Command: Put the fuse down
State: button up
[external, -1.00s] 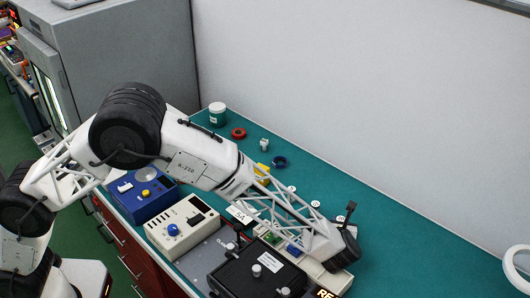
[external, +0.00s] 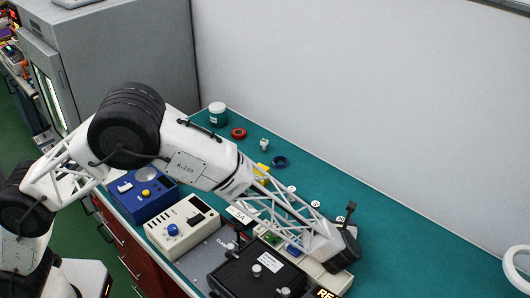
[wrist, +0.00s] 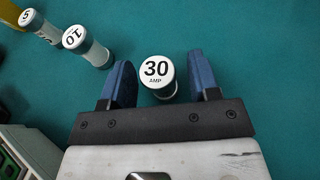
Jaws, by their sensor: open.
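In the wrist view, a fuse (wrist: 157,77) with a white top marked "30 AMP" stands on the green mat (wrist: 240,45). My gripper (wrist: 160,78) is open, with one blue finger on each side of this fuse. A gap shows between the fuse and each finger. Two more fuses, marked "10" (wrist: 85,47) and "5" (wrist: 38,26), stand to the upper left. In the external view the gripper's fingers are hidden behind my arm's end, and white fuse tops (external: 315,204) show near it.
A black box (external: 257,275), a cream instrument (external: 182,226) and a blue instrument (external: 146,194) line the front of the bench. A blue ring (external: 280,162), red ring (external: 238,133) and jar (external: 217,113) sit farther back.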

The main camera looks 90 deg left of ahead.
jog(key=v, duration=1.1)
jog(key=shift+s+d+r, duration=0.1)
jog(key=shift+d+r, duration=0.05)
jog(key=shift+d, duration=0.15)
dwell(0.4)
jog(key=s+r+n+g+h, duration=0.1)
jog(key=s+r+n+h, duration=0.15)
jog(key=s+r, duration=0.55)
jog(key=s+d+r+n+g+h, duration=0.1)
jog(key=s+r+n, duration=0.3)
jog(key=s, duration=0.7)
jog(key=s+r+n+h, duration=0.2)
jog(key=s+r+n, duration=0.25)
jog(key=s, duration=0.55)
jog(key=s+d+n+h, duration=0.2)
jog(key=s+d+n, duration=0.1)
jog(key=s, duration=0.8)
jog(key=s+d+r+n+t+h, duration=0.1)
jog(key=s+d+n+h, duration=0.1)
jog(key=s, duration=0.9)
jog(key=s+d+r+n+h, duration=0.1)
jog(key=s+d+n+h, duration=0.2)
jog(key=s, duration=0.8)
jog(key=shift+s+d+n+t+h, duration=0.2)
jog(key=shift+d+n+t+h, duration=0.2)
jog(key=shift+n, duration=0.4)
